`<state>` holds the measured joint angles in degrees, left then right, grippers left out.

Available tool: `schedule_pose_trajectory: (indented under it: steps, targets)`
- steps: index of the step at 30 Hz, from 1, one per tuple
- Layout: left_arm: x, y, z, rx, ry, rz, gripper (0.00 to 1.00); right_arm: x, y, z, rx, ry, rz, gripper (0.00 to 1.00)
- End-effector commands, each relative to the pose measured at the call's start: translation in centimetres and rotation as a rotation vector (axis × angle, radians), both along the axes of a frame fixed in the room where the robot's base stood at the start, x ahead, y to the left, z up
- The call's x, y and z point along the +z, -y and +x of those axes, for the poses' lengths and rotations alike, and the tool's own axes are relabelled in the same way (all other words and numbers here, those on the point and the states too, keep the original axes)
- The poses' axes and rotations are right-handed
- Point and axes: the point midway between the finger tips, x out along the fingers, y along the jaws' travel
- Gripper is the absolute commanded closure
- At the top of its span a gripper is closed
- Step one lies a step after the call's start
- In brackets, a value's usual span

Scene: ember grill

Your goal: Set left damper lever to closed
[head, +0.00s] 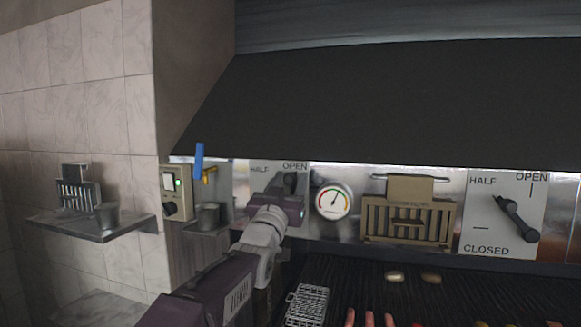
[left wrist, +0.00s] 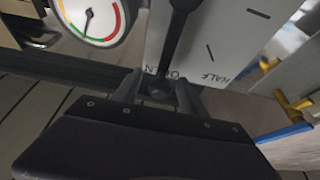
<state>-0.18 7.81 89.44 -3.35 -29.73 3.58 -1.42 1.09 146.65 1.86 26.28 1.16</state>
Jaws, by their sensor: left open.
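The left damper panel (head: 262,170) is a white plate with HALF and OPEN labels, partly covered by my left gripper (head: 285,202) in the head view. In the left wrist view the panel (left wrist: 215,45) appears turned over. The dark left damper lever (left wrist: 174,45) runs across it, its rounded knob end by the OPEN label. My left gripper (left wrist: 160,92) is open, with its fingers on either side of the knob. I cannot tell whether they touch it. The CLOSED label is hidden. My right gripper is not in view.
A round gauge (head: 332,201) sits just right of the left panel. A second damper lever (head: 516,218) is at far right. The dark grill (head: 350,285) lies below.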

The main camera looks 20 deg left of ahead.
Motion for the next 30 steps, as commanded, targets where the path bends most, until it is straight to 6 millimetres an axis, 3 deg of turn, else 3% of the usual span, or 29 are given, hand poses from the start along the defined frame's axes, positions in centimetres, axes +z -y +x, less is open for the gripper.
schedule_pose_trajectory:
  steps: [9,14,15,30]
  targets:
    - [0.11,0.02,0.51,0.000,0.001,0.000,0.51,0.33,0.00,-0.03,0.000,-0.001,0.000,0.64]
    - [0.12,0.02,0.49,0.000,0.001,0.000,0.95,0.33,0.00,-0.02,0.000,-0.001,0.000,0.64]
    - [0.12,0.03,0.49,0.000,0.001,0.000,1.00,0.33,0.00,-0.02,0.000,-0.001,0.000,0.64]
    - [0.12,0.02,0.48,0.000,0.000,0.000,1.00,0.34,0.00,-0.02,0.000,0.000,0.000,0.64]
